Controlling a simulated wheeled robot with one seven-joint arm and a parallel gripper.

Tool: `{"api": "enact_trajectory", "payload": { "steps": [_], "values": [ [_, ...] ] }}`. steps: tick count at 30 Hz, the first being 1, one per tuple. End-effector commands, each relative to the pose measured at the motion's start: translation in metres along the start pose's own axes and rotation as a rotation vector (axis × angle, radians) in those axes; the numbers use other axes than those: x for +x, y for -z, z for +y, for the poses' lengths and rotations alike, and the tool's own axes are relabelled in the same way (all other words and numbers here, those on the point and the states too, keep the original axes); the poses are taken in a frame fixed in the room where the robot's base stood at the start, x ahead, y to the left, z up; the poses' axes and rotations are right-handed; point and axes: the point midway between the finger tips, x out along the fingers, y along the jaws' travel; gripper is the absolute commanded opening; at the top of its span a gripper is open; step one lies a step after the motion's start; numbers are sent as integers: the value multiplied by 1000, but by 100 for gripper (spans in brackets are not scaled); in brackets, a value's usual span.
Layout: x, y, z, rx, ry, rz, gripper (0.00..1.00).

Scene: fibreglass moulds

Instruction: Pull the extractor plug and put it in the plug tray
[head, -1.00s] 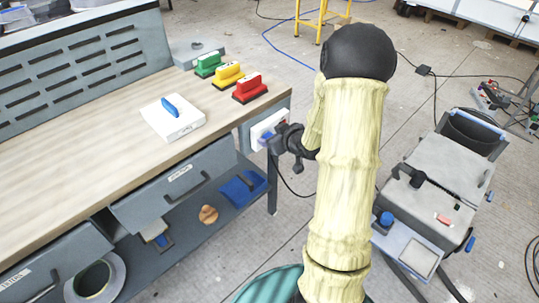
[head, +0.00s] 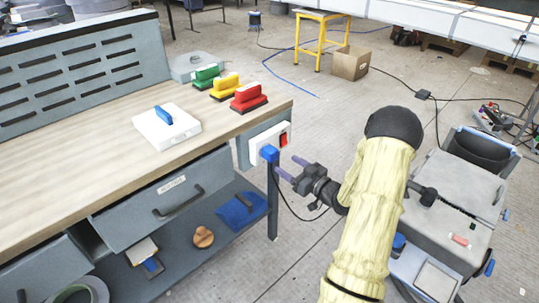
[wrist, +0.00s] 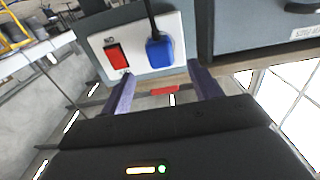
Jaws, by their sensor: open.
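The blue extractor plug (head: 270,153) sits in a white socket plate (head: 284,129) on the end of the workbench. Its dark cord hangs down behind my fingers. In the wrist view the plug (wrist: 159,53) is seated in the plate beside a red switch (wrist: 117,56). My gripper (head: 287,168) is open and empty, just right of and below the plug, apart from it. In the wrist view its two purple fingers (wrist: 160,73) are spread below the plug. I cannot tell which tray is the plug tray; a small pale tray (head: 437,266) is at the cart's front.
The bench top (head: 60,150) holds a white box (head: 170,135) and green, yellow and red blocks (head: 248,95). A blue item (head: 240,209) and a brown knob-like thing (head: 203,237) lie on the shelf below. The grey extractor cart (head: 450,190) stands at right. Floor between bench and cart is open.

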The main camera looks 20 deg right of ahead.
Motion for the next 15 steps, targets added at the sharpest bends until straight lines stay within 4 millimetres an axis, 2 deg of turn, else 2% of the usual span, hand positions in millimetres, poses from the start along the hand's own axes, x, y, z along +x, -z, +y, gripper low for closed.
{"api": "enact_trajectory", "payload": {
  "steps": [15],
  "values": [
    [58,0,-1,-1,2,0,62]
  ]
}}
